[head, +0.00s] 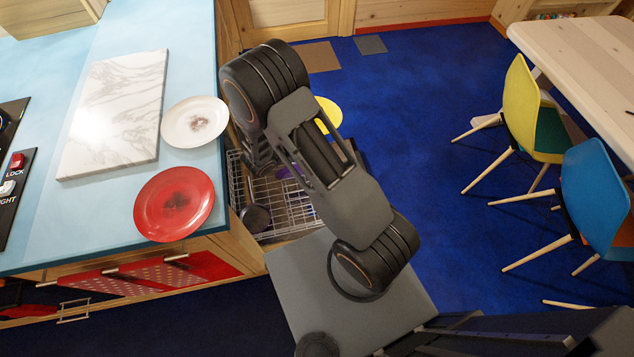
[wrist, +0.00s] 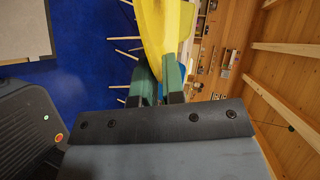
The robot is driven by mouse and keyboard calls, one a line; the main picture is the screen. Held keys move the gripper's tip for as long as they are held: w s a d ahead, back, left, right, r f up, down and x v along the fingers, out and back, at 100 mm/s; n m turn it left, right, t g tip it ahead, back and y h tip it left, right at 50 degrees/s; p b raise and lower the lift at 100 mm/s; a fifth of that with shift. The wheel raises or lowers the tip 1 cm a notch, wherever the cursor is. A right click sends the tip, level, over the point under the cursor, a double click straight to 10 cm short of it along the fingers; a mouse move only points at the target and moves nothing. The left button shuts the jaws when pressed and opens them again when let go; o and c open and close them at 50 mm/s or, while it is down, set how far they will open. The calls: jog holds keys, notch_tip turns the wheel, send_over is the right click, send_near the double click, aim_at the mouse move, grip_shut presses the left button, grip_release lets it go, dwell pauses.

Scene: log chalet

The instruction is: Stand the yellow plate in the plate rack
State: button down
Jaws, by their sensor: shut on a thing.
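The yellow plate (wrist: 165,22) is between the green fingertips of my gripper (wrist: 159,76) in the wrist view, seen nearly edge-on. The gripper is shut on it. In the head view only part of the yellow plate (head: 329,114) shows beside my arm, which hides the rest and the gripper. The plate appears to be held up, apart from the rack. A white wire rack (head: 292,214), apparently the plate rack, sits low beside the counter, partly hidden by my arm. A dark round item (head: 256,217) and something purple (head: 284,172) are in it.
A white plate (head: 195,122) and a red plate (head: 174,204), both with dark stains, lie on the blue counter (head: 100,215) near its right edge. A marble board (head: 116,113) lies left of them. Chairs (head: 533,110) and a table (head: 585,50) stand right; blue floor between is clear.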

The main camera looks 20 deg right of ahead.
jog(key=s+d+f+m+g+y+b, duration=0.35)
jog(key=f+m+g+y+b, duration=0.35)
jog(key=f+m, duration=0.5)
jog(key=s+d+f+m+g+y+b, duration=0.3)
jog(key=s+f+m+g+y+b, duration=0.35)
jog(key=m, duration=0.85)
jog(key=w+f+m+t+y+b, duration=0.2)
jog(key=f+m+b, duration=0.3)
jog(key=m, duration=0.6)
jog(key=w+a+f+m+t+y+b, duration=0.1)
jog(key=w+f+m+t+y+b, duration=0.1)
jog(key=f+m+b, duration=0.4)
jog(key=w+f+m+t+y+b, duration=0.3)
jog(key=w+f+m+b, duration=0.2)
jog(key=m, duration=1.1)
jog(key=shift+a+f+m+b, duration=0.2)
jog(key=shift+a+m+b, duration=0.1)
jog(key=shift+m+b, duration=0.1)
